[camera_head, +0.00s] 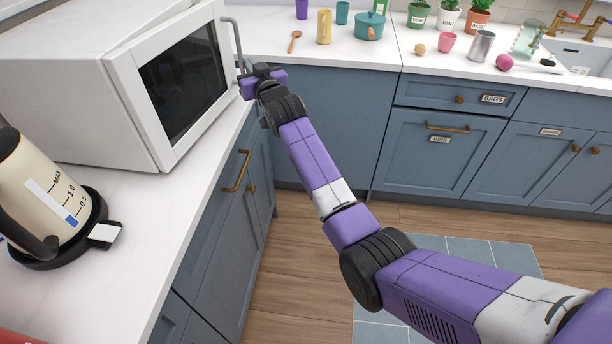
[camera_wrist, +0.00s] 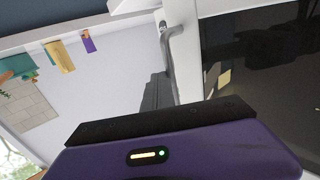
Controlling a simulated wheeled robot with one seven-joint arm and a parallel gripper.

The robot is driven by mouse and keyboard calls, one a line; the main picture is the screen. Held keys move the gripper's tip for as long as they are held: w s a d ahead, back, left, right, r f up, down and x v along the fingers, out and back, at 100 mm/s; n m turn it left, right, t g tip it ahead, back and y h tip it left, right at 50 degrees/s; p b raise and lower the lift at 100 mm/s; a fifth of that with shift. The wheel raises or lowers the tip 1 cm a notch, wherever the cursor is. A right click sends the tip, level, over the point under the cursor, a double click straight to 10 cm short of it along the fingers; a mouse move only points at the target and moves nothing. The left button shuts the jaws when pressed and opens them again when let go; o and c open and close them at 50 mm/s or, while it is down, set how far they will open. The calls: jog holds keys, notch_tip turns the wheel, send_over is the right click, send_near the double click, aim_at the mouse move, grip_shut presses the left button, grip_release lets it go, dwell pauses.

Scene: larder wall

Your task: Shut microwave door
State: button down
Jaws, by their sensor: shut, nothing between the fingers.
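The white microwave (camera_head: 62,88) stands on the left counter. Its door (camera_head: 128,88) has a dark window (camera_head: 186,85) and is at or close to the body; I cannot tell whether a narrow gap is left. The grey bar handle (camera_head: 236,42) is on the door's far right edge. My gripper (camera_head: 247,74) is beside the handle's lower end, with its fingers shut and empty. In the wrist view the dark fingers (camera_wrist: 158,92) are right beside the handle (camera_wrist: 168,55), with the door window (camera_wrist: 270,65) to the right. Whether they touch is unclear.
A cream kettle (camera_head: 45,185) stands on its base in front of the microwave. The back counter holds a wooden spoon (camera_head: 295,41), a yellow cup (camera_head: 324,27) and a teal pot (camera_head: 370,26). Blue cabinets (camera_head: 335,125) run below.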

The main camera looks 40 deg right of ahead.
aim_at(231, 61)
jog(key=w, duration=0.1)
jog(key=w+a+b, duration=0.1)
jog(key=shift+w+a+f+n+y, duration=0.1)
jog(key=shift+w+a+n+y, duration=0.2)
jog(key=shift+y, duration=0.1)
jog(key=shift+w+a+b, duration=0.3)
jog(key=shift+w+b, duration=0.2)
jog(key=shift+w, duration=0.15)
jog(key=shift+w+a+b, duration=0.25)
jog(key=shift+w+b, duration=0.2)
jog(key=shift+w, duration=0.2)
